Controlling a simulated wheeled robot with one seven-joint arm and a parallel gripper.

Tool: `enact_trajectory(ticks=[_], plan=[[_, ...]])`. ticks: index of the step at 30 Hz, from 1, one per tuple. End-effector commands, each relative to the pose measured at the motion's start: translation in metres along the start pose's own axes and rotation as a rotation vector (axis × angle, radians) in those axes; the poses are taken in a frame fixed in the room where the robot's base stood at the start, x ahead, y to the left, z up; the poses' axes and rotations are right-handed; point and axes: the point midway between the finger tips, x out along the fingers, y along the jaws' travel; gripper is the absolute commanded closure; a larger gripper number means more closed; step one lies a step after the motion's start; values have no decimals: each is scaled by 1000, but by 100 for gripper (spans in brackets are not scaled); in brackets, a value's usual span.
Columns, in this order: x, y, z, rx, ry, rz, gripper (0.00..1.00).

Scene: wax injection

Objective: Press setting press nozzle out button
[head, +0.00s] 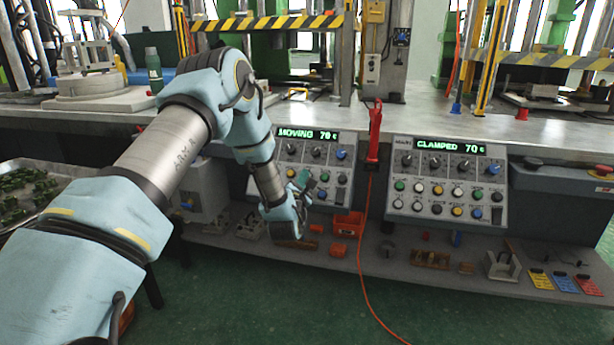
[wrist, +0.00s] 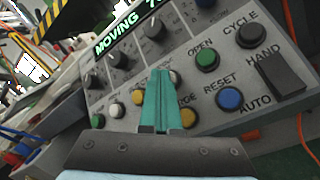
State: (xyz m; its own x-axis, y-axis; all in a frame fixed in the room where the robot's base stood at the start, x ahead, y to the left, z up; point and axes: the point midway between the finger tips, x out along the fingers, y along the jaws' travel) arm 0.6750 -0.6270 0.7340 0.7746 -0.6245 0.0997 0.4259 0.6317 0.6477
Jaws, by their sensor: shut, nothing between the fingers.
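The left control panel (head: 318,155) has a green display (head: 308,134) reading MOVING, and it fills the wrist view (wrist: 215,30). My gripper (head: 303,180) is in front of its buttons; its teal fingers (wrist: 160,72) are shut and empty. In the wrist view they point at the middle of the button rows and partly cover a pale button (wrist: 175,79). A yellow button (wrist: 137,97) is left of them and a green button (wrist: 207,58) marked OPEN is right. No nozzle out label is readable. Whether the fingertips touch the panel, I cannot tell.
Black knobs (wrist: 97,84) sit above the buttons. A blue RESET button (wrist: 229,98) and a black HAND/AUTO switch (wrist: 279,82) are on the right. A second panel (head: 447,180) reads CLAMPED. A red tool (head: 374,130) with a cord hangs between the panels. Bins and parts lie on the lower shelf (head: 420,258).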

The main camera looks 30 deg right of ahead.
Motion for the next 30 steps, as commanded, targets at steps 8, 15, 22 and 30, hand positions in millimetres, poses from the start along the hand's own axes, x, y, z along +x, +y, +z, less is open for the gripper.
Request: enact_trajectory(ticks=[8,15,22,30], plan=[[-9,6,6,1,2,-1,100],[-10,6,6,1,0,0,100],[-17,14,13,0,1,0,100],[-35,27,26,0,1,-1,100]])
